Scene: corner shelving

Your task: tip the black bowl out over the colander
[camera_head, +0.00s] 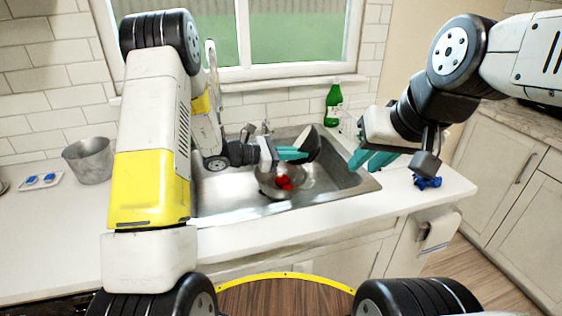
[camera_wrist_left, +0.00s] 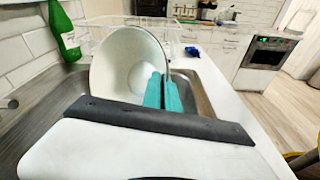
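The black bowl (camera_head: 314,142) is tipped steeply onto its side above the sink, dark outside. Its pale inside (camera_wrist_left: 112,68) faces the left wrist view and looks empty there. My left gripper (camera_head: 291,154) is shut on its rim; the teal fingers (camera_wrist_left: 163,92) also show in the left wrist view. The metal colander (camera_head: 267,186) sits in the sink below and slightly left of the bowl, with red round pieces (camera_head: 285,183) in it. My right gripper (camera_head: 371,159) is empty, its fingers apart, over the sink's right edge.
The steel sink (camera_head: 225,196) has a faucet behind it. A green bottle (camera_head: 333,105) and a wire rack stand at the back right. A blue item (camera_head: 427,182) lies on the right counter. A metal bucket (camera_head: 88,160) and a small tray (camera_head: 41,182) are at left.

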